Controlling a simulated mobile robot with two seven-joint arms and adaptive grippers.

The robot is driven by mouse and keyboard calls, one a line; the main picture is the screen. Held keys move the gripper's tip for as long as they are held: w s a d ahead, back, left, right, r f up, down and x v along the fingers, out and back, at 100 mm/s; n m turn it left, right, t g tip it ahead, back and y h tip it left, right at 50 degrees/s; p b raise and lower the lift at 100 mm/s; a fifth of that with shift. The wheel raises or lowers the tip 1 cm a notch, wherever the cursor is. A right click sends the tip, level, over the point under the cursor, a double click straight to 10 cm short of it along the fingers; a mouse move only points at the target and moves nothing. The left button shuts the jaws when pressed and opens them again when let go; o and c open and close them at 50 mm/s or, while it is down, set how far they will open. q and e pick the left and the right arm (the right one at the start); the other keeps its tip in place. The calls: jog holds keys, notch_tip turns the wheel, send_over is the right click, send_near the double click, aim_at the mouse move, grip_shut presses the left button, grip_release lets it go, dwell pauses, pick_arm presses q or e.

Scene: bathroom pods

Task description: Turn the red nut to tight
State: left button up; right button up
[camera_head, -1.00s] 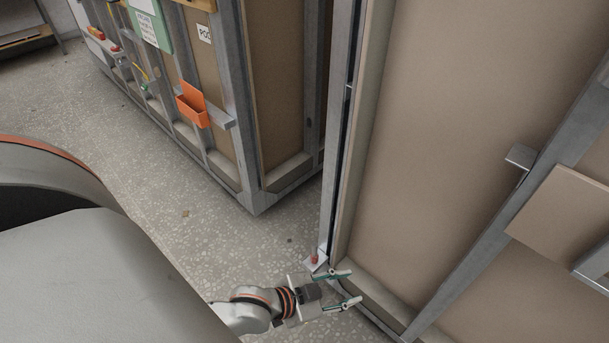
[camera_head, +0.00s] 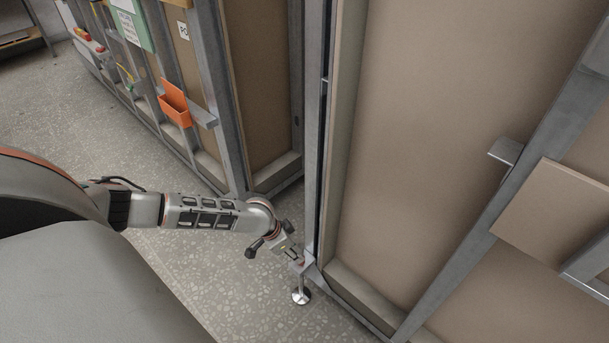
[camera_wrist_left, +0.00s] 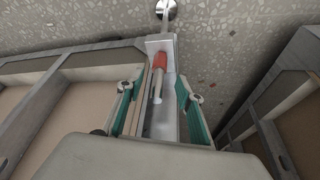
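The red nut (camera_wrist_left: 160,61) shows in the left wrist view, with a pale stem below it, in front of a light metal bracket (camera_wrist_left: 166,46). My left gripper (camera_wrist_left: 157,92) has its teal fingers spread, one on each side of the stem; I see no contact. In the head view my left arm reaches in from the left. Its gripper (camera_head: 293,256) is at the bracket by the foot of the near pod's corner post, and the nut is mostly hidden there. My right gripper is not in view.
A round levelling foot (camera_head: 300,297) stands on the floor under the bracket. The near pod's wall (camera_head: 420,150) fills the right side. Another pod, with an orange holder (camera_head: 175,104), stands behind. Speckled floor (camera_head: 220,285) is free in front.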

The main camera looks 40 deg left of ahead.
pick_arm(q)
jog(key=x, duration=0.2)
jog(key=b+x, duration=0.1)
jog(key=x, duration=0.1)
jog(key=s+b+x, duration=0.1)
jog(key=x, duration=0.1)
jog(key=shift+f, duration=0.1)
jog(key=shift+w+f, duration=0.25)
jog(key=shift+w+f+b, duration=0.1)
jog(key=shift+w+b, duration=0.15)
jog(key=shift+b, duration=0.1)
jog(key=shift+w, duration=0.1)
jog(key=shift+c, duration=0.8)
grip_shut()
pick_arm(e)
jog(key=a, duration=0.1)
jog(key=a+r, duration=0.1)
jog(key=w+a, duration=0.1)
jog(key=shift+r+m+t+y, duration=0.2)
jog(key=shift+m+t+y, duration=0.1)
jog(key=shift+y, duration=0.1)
